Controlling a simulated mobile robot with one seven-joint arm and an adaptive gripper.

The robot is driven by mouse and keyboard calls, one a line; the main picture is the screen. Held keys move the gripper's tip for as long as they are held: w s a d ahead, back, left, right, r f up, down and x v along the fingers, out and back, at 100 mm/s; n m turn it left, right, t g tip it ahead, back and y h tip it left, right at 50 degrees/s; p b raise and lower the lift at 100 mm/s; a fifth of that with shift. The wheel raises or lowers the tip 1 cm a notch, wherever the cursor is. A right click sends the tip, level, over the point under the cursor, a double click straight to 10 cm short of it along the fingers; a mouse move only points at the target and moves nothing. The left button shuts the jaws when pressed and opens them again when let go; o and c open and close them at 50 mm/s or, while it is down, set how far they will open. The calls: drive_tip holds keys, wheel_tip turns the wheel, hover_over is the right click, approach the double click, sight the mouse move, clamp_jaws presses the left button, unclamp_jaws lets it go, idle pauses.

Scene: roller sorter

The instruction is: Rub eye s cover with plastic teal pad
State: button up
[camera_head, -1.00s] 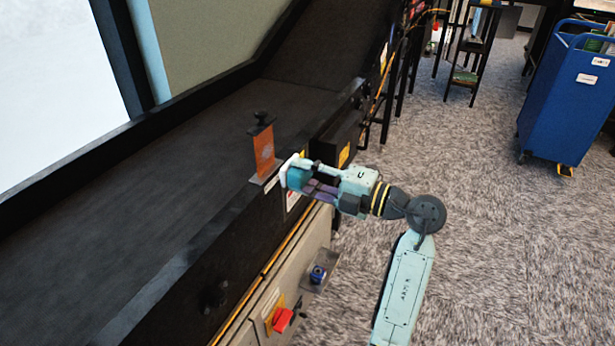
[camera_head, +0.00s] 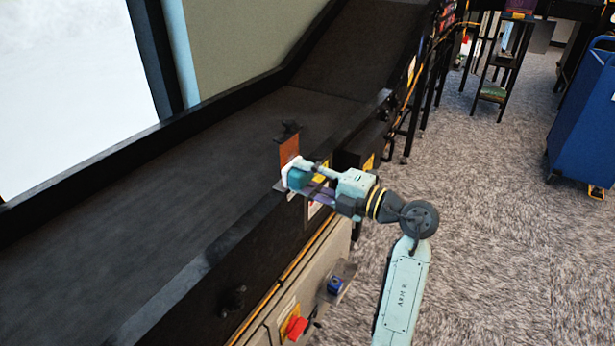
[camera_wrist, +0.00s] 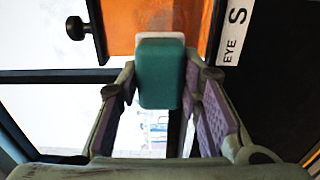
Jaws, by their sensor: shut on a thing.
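The orange eye S cover (camera_head: 289,150) stands upright at the edge of the dark conveyor, with a black knob (camera_head: 288,129) at its top. The wrist view shows the cover (camera_wrist: 125,25) beside a white label reading "EYE S" (camera_wrist: 235,32). My gripper (camera_wrist: 158,84) is shut on the teal pad (camera_wrist: 160,75), which has a white face on its far side. In the head view the pad (camera_head: 299,179) is in front of the cover's lower part and hides it. The pad overlaps the cover in both views; I cannot tell whether they touch.
The black conveyor side rail (camera_head: 222,262) runs below the cover. A red switch (camera_head: 297,327) and a blue button (camera_head: 335,285) sit on the machine's side. A blue cart (camera_head: 585,125) stands at right, with open carpet between.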

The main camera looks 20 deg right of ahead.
drive_tip(key=shift+x, duration=0.95)
idle(0.3)
drive_tip(key=w+d+p, duration=0.1)
drive_tip(key=w+d, duration=0.3)
drive_tip(key=d, duration=0.1)
idle(0.7)
drive_tip(key=shift+s+a+p, duration=0.55)
drive_tip(key=shift+s+a, duration=0.45)
drive_tip(key=shift+a, duration=0.3)
drive_tip(key=shift+s+a+p, duration=0.5)
drive_tip(key=shift+s+a, duration=0.45)
drive_tip(key=shift+a, duration=0.35)
drive_tip(key=shift+v, duration=3.05)
